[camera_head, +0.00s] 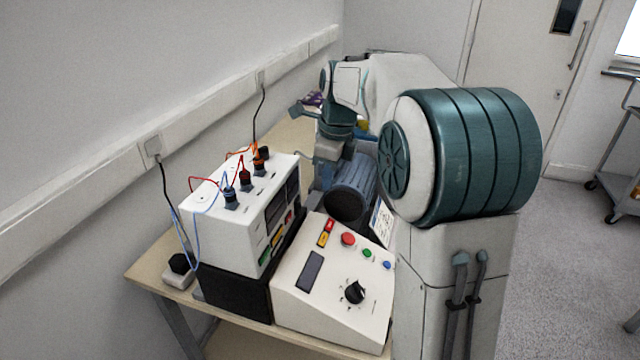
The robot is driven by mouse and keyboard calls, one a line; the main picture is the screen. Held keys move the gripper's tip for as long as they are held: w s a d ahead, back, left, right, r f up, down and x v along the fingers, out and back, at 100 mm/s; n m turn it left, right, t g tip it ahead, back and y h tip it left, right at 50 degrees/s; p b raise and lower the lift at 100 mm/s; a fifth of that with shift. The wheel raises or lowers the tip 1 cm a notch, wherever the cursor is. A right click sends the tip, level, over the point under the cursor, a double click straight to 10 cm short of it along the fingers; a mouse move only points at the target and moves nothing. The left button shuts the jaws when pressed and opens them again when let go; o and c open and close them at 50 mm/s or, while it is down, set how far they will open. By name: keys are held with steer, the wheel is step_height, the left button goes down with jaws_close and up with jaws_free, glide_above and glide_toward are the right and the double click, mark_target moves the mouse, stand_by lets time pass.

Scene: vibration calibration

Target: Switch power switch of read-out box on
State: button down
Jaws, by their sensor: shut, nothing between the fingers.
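The read-out box seems to be the white box (232,222) with dark displays and coloured switches or sockets on its front, standing on a black unit at the left of the table. Which small part is its power switch I cannot tell. Red, blue and orange leads plug into posts on its top. My gripper (324,174) points down behind and to the right of the box, apart from it as far as I can see. It is small and partly hidden; it is shut with nothing held.
A white sloped console (325,301) with a black knob and coloured buttons stands right of the box. A dark blue motor-like cylinder (352,192) lies behind it. The wall with sockets (153,146) runs along the left. A black plug block (180,265) sits at the table's left edge.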

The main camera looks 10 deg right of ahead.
mark_target(299, 206)
steer(key=f, duration=0.5)
steer(key=a+f, duration=0.1)
steer(key=f, duration=0.2)
steer(key=shift+w+a+f, duration=0.1)
steer(key=shift+w+f, duration=0.2)
steer(key=shift+w+a+p, duration=0.2)
steer(key=shift+w+a, duration=0.15)
steer(key=shift+a, duration=0.2)
steer(key=shift+w+a+p, duration=0.2)
steer(key=shift+w+a, duration=0.15)
steer(key=shift+a, duration=0.2)
steer(key=shift+w+a, duration=0.3)
steer(key=shift+a, duration=0.15)
steer(key=shift+a+f, duration=0.1)
